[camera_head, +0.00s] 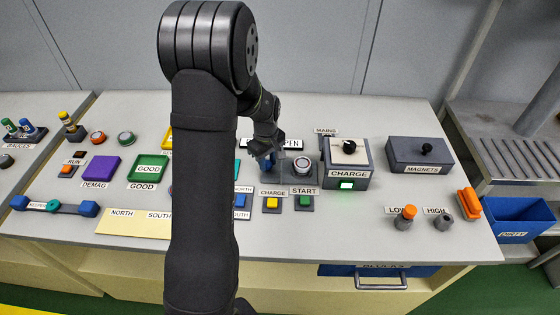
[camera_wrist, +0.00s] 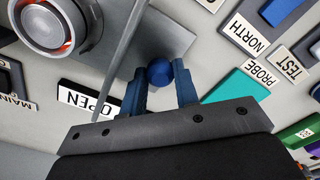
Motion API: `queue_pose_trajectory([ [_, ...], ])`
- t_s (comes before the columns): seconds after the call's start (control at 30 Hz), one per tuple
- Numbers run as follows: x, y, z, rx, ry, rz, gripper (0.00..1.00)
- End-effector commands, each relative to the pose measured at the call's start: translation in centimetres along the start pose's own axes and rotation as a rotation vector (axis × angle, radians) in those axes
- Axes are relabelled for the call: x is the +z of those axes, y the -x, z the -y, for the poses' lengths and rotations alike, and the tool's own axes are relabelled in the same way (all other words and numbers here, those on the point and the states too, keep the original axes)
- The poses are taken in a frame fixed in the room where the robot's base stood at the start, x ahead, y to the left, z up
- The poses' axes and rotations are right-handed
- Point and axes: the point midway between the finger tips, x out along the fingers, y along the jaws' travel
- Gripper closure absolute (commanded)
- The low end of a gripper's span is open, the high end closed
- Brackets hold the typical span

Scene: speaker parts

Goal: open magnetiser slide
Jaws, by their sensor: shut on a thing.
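The magnetiser is a dark grey base (camera_wrist: 172,33) with a round metal coil (camera_head: 302,165) on it. In the wrist view the coil (camera_wrist: 42,27) shows an orange glowing ring. A thin grey upright panel edge (camera_wrist: 125,50) stands between the coil and my fingers. A blue ball knob (camera_wrist: 160,72) sits between my two blue fingertips, and my gripper (camera_wrist: 161,85) is shut on it. In the head view my gripper (camera_head: 267,162) is low at the left end of the magnetiser, and my wrist partly hides the slide. An OPEN label (camera_wrist: 88,100) lies beside it.
The CHARGE box (camera_head: 348,165) with a lit green lamp stands right of the magnetiser. Yellow CHARGE (camera_head: 271,204) and green START (camera_head: 304,202) buttons are in front. A teal PROBE block (camera_wrist: 237,88) is close to my fingers. My arm hides part of the bench.

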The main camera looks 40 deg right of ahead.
Motion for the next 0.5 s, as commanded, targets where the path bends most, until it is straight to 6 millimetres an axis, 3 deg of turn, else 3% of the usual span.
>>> queue_pose_trajectory([
  [0.23, -0.06, 0.06, -0.04, 0.002, 0.0, -0.002, 1.0],
  [0.27, -0.06, 0.06, -0.05, 0.002, 0.0, -0.002, 0.7],
  [0.3, -0.05, 0.06, -0.05, 0.002, 0.0, -0.002, 0.62],
  [0.37, -0.04, 0.05, -0.05, 0.001, 0.0, -0.002, 0.51],
  [0.5, -0.02, 0.04, -0.04, 0.001, 0.0, -0.001, 0.5],
])
